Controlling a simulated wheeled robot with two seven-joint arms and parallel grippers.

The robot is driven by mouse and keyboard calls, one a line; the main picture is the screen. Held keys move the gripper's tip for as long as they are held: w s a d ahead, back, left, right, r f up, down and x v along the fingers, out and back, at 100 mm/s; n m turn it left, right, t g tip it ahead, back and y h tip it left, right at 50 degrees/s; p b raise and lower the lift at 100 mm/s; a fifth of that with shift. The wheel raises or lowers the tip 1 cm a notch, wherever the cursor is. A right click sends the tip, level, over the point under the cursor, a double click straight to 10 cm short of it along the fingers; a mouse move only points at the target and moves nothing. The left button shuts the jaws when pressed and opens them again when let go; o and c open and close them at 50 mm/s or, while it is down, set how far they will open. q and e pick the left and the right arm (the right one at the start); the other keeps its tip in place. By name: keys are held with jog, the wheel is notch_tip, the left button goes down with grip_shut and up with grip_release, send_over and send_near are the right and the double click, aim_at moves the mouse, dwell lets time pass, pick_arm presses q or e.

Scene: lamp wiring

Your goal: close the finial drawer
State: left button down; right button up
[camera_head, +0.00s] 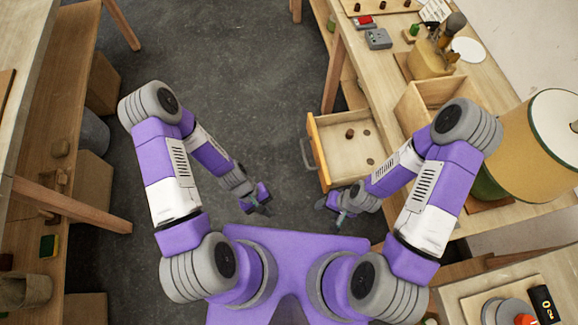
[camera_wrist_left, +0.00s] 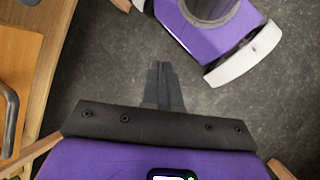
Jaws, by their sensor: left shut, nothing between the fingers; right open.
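The finial drawer (camera_head: 341,163) stands pulled out from the right-hand workbench in the head view. It has a wooden front (camera_head: 318,153) with a grey handle (camera_head: 305,154), and a few small dark round pieces lie inside. The drawer front and handle also seem to show at the left edge of the left wrist view (camera_wrist_left: 22,75). My left gripper (camera_head: 262,207) is shut and empty, low over the floor, left of the drawer and apart from it. My right gripper (camera_head: 338,212) is open, just below the drawer's near corner; whether it touches the drawer is unclear.
The right-hand workbench (camera_head: 487,95) carries a wooden box (camera_head: 437,100), a lamp with a beige shade (camera_head: 530,145) and small parts. Another bench (camera_head: 50,110) stands at left with boxes under it. Grey floor (camera_head: 240,70) between the benches is clear.

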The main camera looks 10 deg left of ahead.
pick_arm(q)
notch_tip(320, 180, down, 4)
jog(key=w+d+n+g+h+b, duration=0.1)
jog(key=n+h+b, duration=0.3)
jog(key=n, duration=0.1)
jog(key=w+a+r+n+t+h+b, duration=0.2)
jog(key=w+a+n+t+h+b, duration=0.4)
jog(key=w+n+t+h, duration=0.55)
jog(key=w+d+r+m+g+y+b, duration=0.1)
jog(key=w+d, duration=0.4)
jog(key=d, duration=0.7)
jog(key=shift+d+r+m+g+y+b, duration=0.35)
jog(key=shift+r+b, duration=0.15)
jog(key=shift+r, duration=0.1)
pick_arm(e)
notch_tip(320, 180, down, 13)
jog(key=shift+f, duration=0.2)
pick_arm(q)
jog(key=shift+w+d, duration=0.1)
pick_arm(e)
jog(key=shift+d, duration=0.1)
